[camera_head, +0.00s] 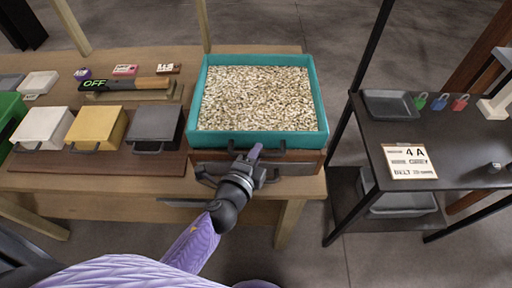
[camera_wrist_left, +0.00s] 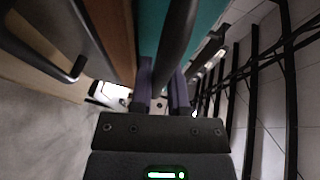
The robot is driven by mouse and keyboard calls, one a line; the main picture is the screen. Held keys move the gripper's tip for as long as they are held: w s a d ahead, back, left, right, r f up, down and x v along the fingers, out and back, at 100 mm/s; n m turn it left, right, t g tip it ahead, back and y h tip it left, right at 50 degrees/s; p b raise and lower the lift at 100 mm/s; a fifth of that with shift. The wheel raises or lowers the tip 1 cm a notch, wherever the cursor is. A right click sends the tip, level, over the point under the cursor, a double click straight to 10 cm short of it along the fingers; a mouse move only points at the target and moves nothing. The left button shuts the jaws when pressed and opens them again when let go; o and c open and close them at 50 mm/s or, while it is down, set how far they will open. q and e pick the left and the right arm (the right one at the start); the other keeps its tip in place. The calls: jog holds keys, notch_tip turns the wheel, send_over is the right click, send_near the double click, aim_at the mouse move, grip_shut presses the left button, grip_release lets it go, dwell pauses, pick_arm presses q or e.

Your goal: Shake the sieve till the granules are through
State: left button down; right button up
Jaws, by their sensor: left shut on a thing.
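The sieve is a teal-rimmed square box (camera_head: 198,100) on the wooden table, filled with pale granules (camera_head: 255,95) that cover its whole floor. It stands on a wooden box (camera_head: 300,166) with a dark handle on its front. My left gripper (camera_head: 252,158) is at the front of the sieve, shut on its dark front handle (camera_head: 272,148). In the left wrist view the dark handle bar (camera_wrist_left: 177,40) runs between the fingers (camera_wrist_left: 160,92), with the teal wall (camera_wrist_left: 207,25) behind it. What lies under the granules is hidden. My right gripper is not in view.
White (camera_head: 43,127), yellow (camera_head: 96,127) and dark grey (camera_head: 154,124) lidded boxes stand left of the sieve. Behind them is a stand with an OFF sign (camera_head: 96,84).

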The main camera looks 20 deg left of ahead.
pick_arm(q)
jog(key=shift+w, duration=0.1)
jog(key=c, duration=0.6)
grip_release()
jog(key=b+v, duration=0.1)
jog(key=v, duration=0.9)
jog(key=shift+a+f, duration=0.1)
